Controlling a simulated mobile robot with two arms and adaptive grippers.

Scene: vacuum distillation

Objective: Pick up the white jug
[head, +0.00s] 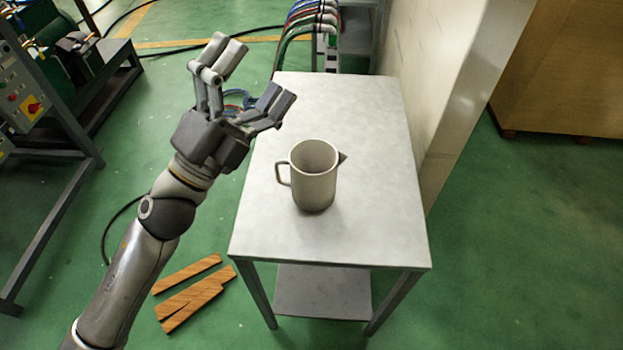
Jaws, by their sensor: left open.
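The white jug (315,188) stands upright on a small grey-white table (375,225). Its handle is on the left side and its spout points right. Its open top shows, and no contents can be made out. My left gripper (261,72) is open and empty, with its fingers spread. In the picture it is above and to the left of the jug, over the table's left far edge, and apart from the jug. My right gripper is not in view.
A pale wall panel (435,90) stands along the table's right side. Coloured hoses (310,22) hang behind the table. Wooden planks (190,290) lie on the green floor at left. A machine with a control panel (28,95) stands far left. The tabletop around the jug is clear.

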